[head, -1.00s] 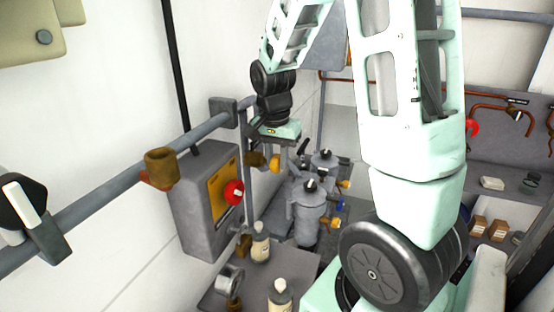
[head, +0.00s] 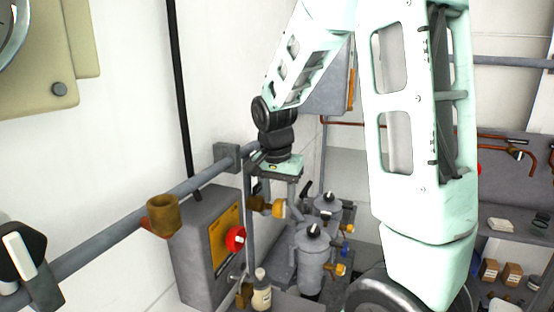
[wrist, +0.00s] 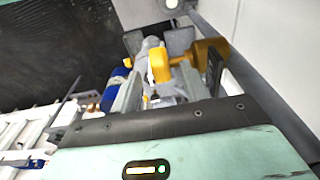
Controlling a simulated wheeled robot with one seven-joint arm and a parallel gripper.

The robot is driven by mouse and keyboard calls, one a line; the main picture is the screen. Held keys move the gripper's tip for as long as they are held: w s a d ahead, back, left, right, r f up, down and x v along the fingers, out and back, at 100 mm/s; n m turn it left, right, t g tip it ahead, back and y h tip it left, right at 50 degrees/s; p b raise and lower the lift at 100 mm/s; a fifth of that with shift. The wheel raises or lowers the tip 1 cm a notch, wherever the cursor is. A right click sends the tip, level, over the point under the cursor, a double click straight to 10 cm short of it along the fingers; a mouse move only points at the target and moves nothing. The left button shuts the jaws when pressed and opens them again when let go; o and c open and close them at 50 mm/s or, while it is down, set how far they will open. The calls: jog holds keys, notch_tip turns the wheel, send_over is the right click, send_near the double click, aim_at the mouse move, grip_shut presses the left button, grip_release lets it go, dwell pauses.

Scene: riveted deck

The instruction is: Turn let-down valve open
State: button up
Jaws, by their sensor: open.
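A brass valve body (head: 258,203) with a yellow handle (head: 279,208) sits on the pipework beside the grey box; I take it as the let-down valve, though no label is readable. In the wrist view its yellow handle (wrist: 159,66) and brass body (wrist: 208,50) lie ahead of my fingers. My gripper (head: 277,186) points down just above this valve in the head view. In the wrist view my gripper (wrist: 158,86) is open, its grey fingers spread, with the yellow handle roughly ahead of the gap. I cannot tell whether a finger touches it.
A grey box with a red knob (head: 235,238) is on the left wall under a long pipe (head: 105,218). Grey canisters (head: 313,252) with black knobs and another yellow handle (head: 341,269) stand close right. A pale bottle (head: 262,291) is below. A blue part (wrist: 114,88) lies left.

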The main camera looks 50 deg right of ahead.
notch_tip(320, 180, up, 15)
jog(key=a+b, duration=0.1)
jog(key=b, duration=0.1)
jog(key=shift+s+a, duration=0.35)
jog(key=shift+a, duration=0.05)
jog(key=shift+f, duration=0.15)
